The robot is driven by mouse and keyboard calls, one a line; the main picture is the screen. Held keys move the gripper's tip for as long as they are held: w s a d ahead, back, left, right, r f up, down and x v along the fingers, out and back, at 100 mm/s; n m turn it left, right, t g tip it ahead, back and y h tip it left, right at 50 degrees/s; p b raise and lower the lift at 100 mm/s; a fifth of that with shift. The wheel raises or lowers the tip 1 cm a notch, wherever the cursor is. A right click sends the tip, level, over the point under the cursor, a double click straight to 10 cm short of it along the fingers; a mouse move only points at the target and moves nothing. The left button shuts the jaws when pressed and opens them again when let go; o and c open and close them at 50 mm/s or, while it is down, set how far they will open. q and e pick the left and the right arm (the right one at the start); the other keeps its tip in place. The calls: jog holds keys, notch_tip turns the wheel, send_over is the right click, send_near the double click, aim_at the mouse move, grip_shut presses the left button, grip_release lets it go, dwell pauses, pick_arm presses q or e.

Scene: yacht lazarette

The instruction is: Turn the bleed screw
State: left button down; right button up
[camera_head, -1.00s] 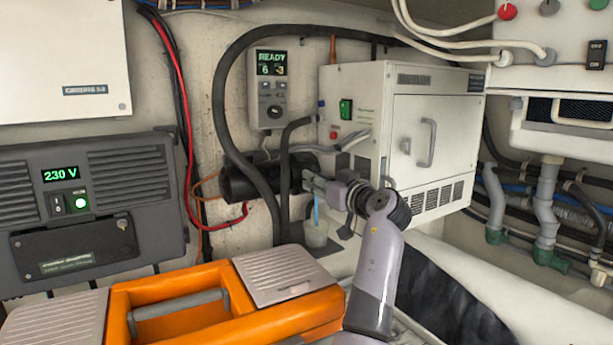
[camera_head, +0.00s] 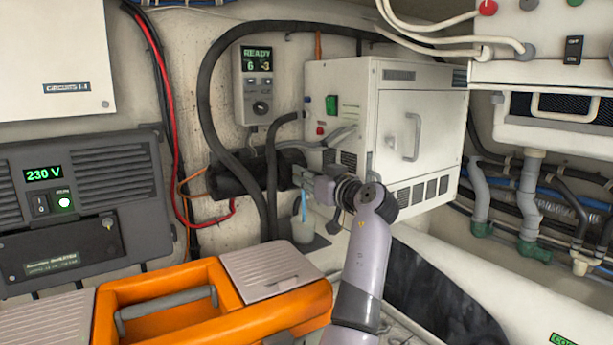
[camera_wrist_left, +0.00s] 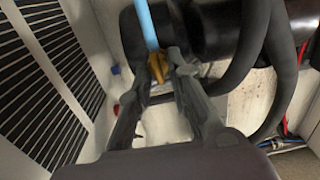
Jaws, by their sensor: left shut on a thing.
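The bleed screw (camera_wrist_left: 158,69) is a small brass-yellow piece in the left wrist view, beside a black cylindrical body. My left gripper (camera_wrist_left: 160,62) has its two fingers on either side of the screw, shut on it. A light blue tube (camera_wrist_left: 147,24) runs from the screw. In the head view my left gripper (camera_head: 299,176) is at the right end of the black cylinder (camera_head: 232,178). The screw is hidden there by the fingers. The blue tube (camera_head: 304,206) hangs below the fingers to a small clear jar (camera_head: 303,229). My right gripper is not in view.
A white cabinet (camera_head: 393,123) stands close behind and right of my gripper. Thick black hoses (camera_head: 205,98) loop around the cylinder. A control panel (camera_head: 252,84) reads READY. An orange toolbox (camera_head: 255,323) sits in the foreground, left of my arm.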

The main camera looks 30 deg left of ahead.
pick_arm(q)
jog(key=shift+m, duration=0.3)
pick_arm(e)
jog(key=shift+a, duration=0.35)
pick_arm(q)
jog(key=shift+f+m+p, duration=0.3)
jog(key=shift+m+p, duration=1.85)
jog(key=shift+m, duration=3.75)
jog(key=shift+f+m+p, duration=0.35)
jog(key=shift+m+p, duration=1.85)
jog(key=shift+m, duration=3.7)
jog(key=shift+f+m+p, duration=0.3)
jog(key=shift+m+p, duration=1.85)
jog(key=shift+m, duration=3.75)
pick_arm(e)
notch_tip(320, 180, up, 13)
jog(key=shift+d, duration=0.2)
